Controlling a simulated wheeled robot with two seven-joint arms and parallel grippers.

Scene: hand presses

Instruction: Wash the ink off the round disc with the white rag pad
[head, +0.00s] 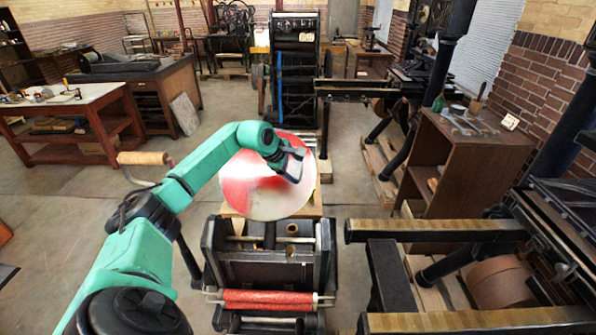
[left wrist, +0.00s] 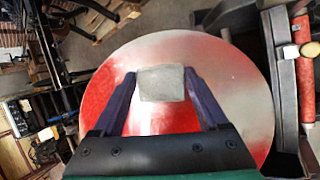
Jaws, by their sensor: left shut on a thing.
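The round disc (head: 243,199) is tilted on top of the small black press in the middle of the head view. Red ink covers part of it, with paler, wiped-looking grey patches. The disc (left wrist: 240,85) fills most of the left wrist view, red at the lower left and right, greyer at the upper right. My left gripper (head: 290,165) is over the disc's upper right part. It is shut on the white rag pad (left wrist: 161,83), which lies against or just above the disc; I cannot tell which. The pad (head: 296,166) shows partly in the head view. My right gripper is not in view.
The press has red rollers (head: 270,300) at its front and a wooden-handled lever (head: 143,158) at its left. A brown cabinet (head: 455,170) with tools stands at the right, near a larger press with rails (head: 440,225). A table (head: 75,105) stands at the far left. Floor between is free.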

